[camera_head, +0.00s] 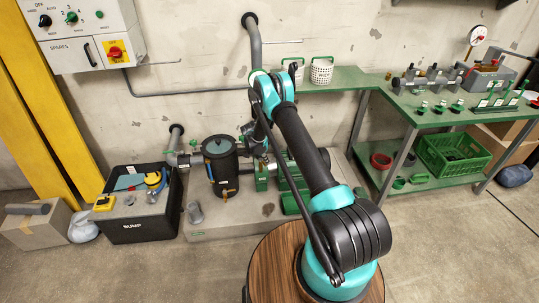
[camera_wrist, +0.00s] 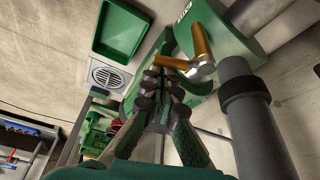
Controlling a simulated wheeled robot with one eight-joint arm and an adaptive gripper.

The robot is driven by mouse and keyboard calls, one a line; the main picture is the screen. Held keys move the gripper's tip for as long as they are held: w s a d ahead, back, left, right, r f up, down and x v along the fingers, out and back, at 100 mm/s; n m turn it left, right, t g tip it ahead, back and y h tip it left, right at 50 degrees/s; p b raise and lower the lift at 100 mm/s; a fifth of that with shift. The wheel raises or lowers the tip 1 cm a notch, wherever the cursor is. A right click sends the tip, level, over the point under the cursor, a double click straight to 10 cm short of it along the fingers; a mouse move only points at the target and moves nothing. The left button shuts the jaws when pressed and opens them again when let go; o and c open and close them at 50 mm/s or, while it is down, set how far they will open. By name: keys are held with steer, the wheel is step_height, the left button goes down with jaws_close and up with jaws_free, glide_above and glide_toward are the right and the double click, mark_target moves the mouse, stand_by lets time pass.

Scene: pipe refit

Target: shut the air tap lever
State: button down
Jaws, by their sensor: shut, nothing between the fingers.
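In the wrist view a brass-coloured tap (camera_wrist: 201,42) with a silver hub (camera_wrist: 203,71) stands out from a green body with white lettering (camera_wrist: 232,35). Two brass arms meet near the hub, one pointing up and one pointing left; I cannot tell for sure which is the lever. My gripper (camera_wrist: 160,76) has its dark fingertips together, empty, close to the end of the left-pointing arm. I cannot tell whether they touch it. In the head view my arm covers much of the green equipment (camera_head: 285,185), and the tap cannot be made out.
A thick grey pipe (camera_wrist: 254,115) runs close to the right of my gripper in the wrist view. A green tray (camera_wrist: 121,29) and a round floor drain (camera_wrist: 107,76) lie beyond. In the head view a black tank (camera_head: 220,170) and a sump box (camera_head: 140,212) stand left; a green bench (camera_head: 425,118) is right.

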steer(key=shift+s+a, duration=0.35)
steer(key=shift+a, duration=0.6)
stand_by(0.3)
steer(key=d+r, duration=0.2)
steer(key=d, duration=0.2)
steer(key=w+a+v, duration=0.1)
steer(key=w+v, duration=0.1)
steer(key=v, duration=1.6)
steer(key=shift+r, duration=0.35)
steer(key=shift+w, duration=0.15)
